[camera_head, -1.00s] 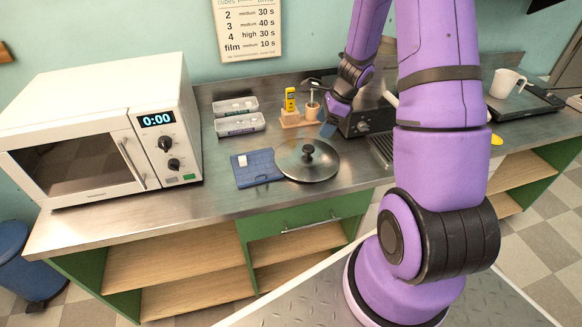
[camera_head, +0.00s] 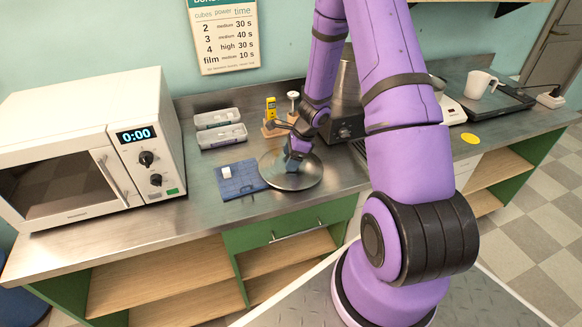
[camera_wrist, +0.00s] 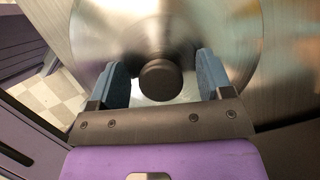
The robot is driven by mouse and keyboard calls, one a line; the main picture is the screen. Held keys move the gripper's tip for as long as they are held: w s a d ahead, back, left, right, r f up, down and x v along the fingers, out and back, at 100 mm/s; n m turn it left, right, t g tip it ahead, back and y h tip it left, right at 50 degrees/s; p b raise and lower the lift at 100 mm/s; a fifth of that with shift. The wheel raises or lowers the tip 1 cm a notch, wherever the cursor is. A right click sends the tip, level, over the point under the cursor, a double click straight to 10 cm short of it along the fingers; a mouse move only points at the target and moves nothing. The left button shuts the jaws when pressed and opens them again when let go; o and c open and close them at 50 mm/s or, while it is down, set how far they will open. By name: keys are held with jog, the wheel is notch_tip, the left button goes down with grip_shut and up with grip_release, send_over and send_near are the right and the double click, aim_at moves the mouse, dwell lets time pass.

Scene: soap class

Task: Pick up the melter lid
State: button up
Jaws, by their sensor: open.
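The melter lid (camera_head: 311,179) is a round shiny metal lid lying on the steel counter, to the right of a blue mat. Its dark knob (camera_wrist: 161,80) shows in the wrist view, between the two blue finger pads. In the head view my gripper covers the knob. My gripper (camera_head: 296,153) is over the lid from above, and it is open, with a finger on each side of the knob (camera_wrist: 161,84). A gap shows between the knob and each pad. The wrist view does not show how far down the pads reach beside the knob.
The blue mat (camera_head: 247,184) with a white cube (camera_head: 226,172) lies just left of the lid. A microwave (camera_head: 90,150) fills the left end.

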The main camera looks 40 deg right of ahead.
jog(key=shift+f, duration=0.2)
jog(key=c, duration=1.2)
jog(key=shift+o, duration=0.2)
jog(key=shift+w+r, duration=0.1)
